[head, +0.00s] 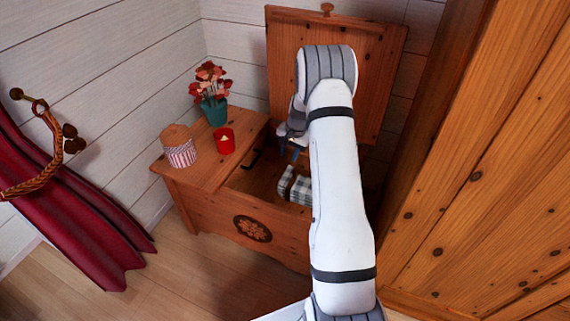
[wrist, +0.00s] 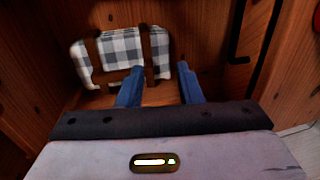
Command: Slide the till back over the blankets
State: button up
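An open wooden chest (head: 205,218) stands in the corner, and checked grey-and-white blankets (head: 300,187) lie inside it. In the wrist view the blankets (wrist: 120,48) are bound with brown straps. A black bar handle (head: 257,157) is on a wooden face left of the blankets; the handle (wrist: 240,35) is at upper right in the wrist view. That face may be the till, but I cannot tell its outline. My gripper (wrist: 160,90) is open and empty, its blue fingers apart near the blankets. In the head view my gripper (head: 297,149) is partly hidden by my arm.
A flower pot (head: 214,111), a red candle (head: 224,142) and a striped jar (head: 180,151) stand on the chest's left top. The raised lid (head: 285,50) is behind my arm. A large wooden panel (head: 470,170) is close on the right, and a red curtain (head: 75,220) hangs left.

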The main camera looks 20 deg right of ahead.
jog(key=f, duration=0.1)
jog(key=f+b, duration=0.1)
jog(key=f, duration=0.3)
jog(key=shift+w+a+f, duration=0.2)
jog(key=shift+w+a, duration=0.1)
jog(key=shift+a, duration=0.1)
grip_shut()
dwell(1.0)
jog(key=c, duration=0.7)
grip_release()
jog(key=o, duration=0.7)
notch_tip(320, 180, up, 8)
jog(key=s+d+p, duration=0.1)
jog(key=p, duration=0.1)
jog(key=shift+f, duration=0.15)
